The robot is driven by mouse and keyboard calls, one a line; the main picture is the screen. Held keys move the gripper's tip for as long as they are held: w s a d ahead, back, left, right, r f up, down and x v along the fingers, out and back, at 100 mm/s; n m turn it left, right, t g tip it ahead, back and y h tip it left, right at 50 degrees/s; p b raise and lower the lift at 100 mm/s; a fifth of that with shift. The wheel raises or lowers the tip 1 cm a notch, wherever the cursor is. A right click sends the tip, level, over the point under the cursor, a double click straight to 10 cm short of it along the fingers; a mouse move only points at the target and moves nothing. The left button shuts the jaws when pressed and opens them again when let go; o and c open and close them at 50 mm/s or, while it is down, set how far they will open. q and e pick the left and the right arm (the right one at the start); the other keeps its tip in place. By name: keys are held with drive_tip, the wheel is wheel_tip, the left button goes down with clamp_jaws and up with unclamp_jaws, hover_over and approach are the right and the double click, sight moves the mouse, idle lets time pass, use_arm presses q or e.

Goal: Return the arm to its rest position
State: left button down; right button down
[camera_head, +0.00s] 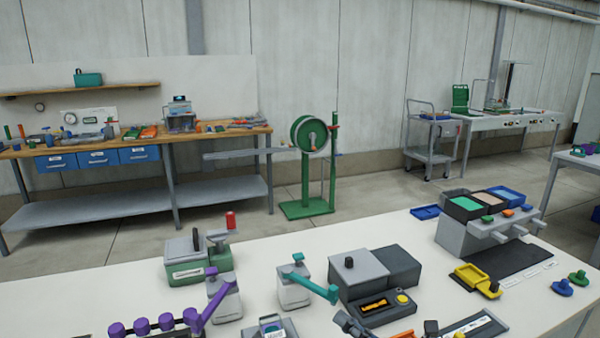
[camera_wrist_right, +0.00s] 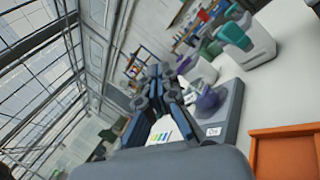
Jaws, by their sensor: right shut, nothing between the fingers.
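My right gripper (camera_head: 346,320) shows at the bottom edge of the head view, over the near part of the white table (camera_head: 90,300). Only its grey tip end shows there. In the right wrist view the gripper (camera_wrist_right: 157,85) is shut, with its dark fingers together and nothing held. Behind the fingers are a grey block with a purple knob (camera_wrist_right: 208,100) and a card with coloured stripes (camera_wrist_right: 165,132). I cannot tell whether the fingers touch anything. My left gripper is not in view.
Near the gripper are a grey box with a yellow button (camera_head: 402,299), a teal-handled valve (camera_head: 294,292) and a purple-handled valve (camera_head: 224,300). An orange tray (camera_wrist_right: 285,152) shows in the wrist view.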

drive_tip(key=s+d+f+m+h, duration=0.1)
drive_tip(key=d+f+m+h, duration=0.2)
drive_tip(key=m+h, duration=0.2)
drive_tip(key=s+d+f+m+h, duration=0.2)
drive_tip(key=d+f+m+h, duration=0.2)
drive_tip(key=m, duration=0.8)
drive_tip(key=s+d+f+m+h, duration=0.2)
drive_tip(key=d+f+m+h, duration=0.2)
drive_tip(key=m, duration=0.5)
drive_tip(key=shift+s+f+t+h, duration=0.1)
drive_tip(key=shift+s+t+h, duration=0.05)
drive_tip(key=shift+h, duration=0.45)
drive_tip(key=shift+s+f+t+h, duration=0.1)
drive_tip(key=shift+t+h, duration=0.05)
drive_tip(key=shift+h, duration=0.45)
drive_tip(key=s+f+m+g, duration=0.5)
drive_tip(key=s, duration=0.6)
drive_tip(key=s+f+m+g, duration=0.5)
drive_tip(key=s+m+g, duration=0.1)
drive_tip(key=s, duration=0.6)
wheel_tip(320, 180, down, 25)
drive_tip(key=g, duration=0.1)
drive_tip(key=s+d+f+g+p, duration=0.1)
drive_tip(key=s+d+f, duration=0.2)
drive_tip(key=s+f, duration=1.2)
drive_tip(key=shift+s+d+f+n, duration=0.15)
drive_tip(key=shift+s+f+n, duration=0.25)
drive_tip(key=shift+s, duration=0.85)
